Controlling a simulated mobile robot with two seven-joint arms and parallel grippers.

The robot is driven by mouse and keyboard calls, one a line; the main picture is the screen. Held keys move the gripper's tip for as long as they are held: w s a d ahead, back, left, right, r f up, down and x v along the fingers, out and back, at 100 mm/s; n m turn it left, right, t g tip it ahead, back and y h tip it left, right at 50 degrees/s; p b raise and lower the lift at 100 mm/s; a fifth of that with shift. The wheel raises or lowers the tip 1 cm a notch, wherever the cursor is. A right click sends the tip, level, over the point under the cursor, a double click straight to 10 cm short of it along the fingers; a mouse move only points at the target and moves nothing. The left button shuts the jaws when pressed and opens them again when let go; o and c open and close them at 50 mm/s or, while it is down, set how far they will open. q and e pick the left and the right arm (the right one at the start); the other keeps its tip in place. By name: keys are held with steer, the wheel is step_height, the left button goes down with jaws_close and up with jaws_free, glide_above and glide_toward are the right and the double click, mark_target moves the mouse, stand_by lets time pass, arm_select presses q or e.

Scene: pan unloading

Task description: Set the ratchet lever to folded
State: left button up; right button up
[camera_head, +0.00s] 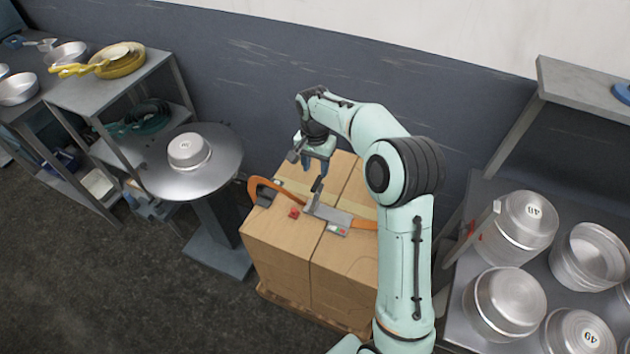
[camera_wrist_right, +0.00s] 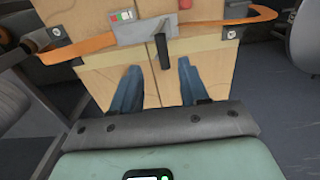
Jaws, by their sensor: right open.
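The ratchet (camera_head: 326,210) is a grey metal buckle on an orange strap (camera_head: 362,224) across the top of the cardboard boxes. Its lever has a black handle (camera_head: 318,184) that sticks up from the buckle, tilted. My right gripper (camera_head: 315,166) is open, with blue fingers, just behind and above the handle in the head view. In the right wrist view the black handle (camera_wrist_right: 163,50) points toward the gap between the open fingers (camera_wrist_right: 159,68). Nothing is held, and I cannot tell whether a finger touches the handle. My left gripper is not in view.
The boxes (camera_head: 284,250) stand on a pallet. A red knob (camera_head: 294,213) lies near the buckle. A round metal table (camera_head: 225,165) with a pan (camera_head: 188,151) stands left. Several metal pots (camera_head: 505,303) fill the right bench. A dark wall is close behind.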

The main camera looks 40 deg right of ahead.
mark_target(315, 184)
step_height(315, 184, down, 7)
steer(key=shift+w+f, duration=0.1)
stand_by(0.3)
jaws_close()
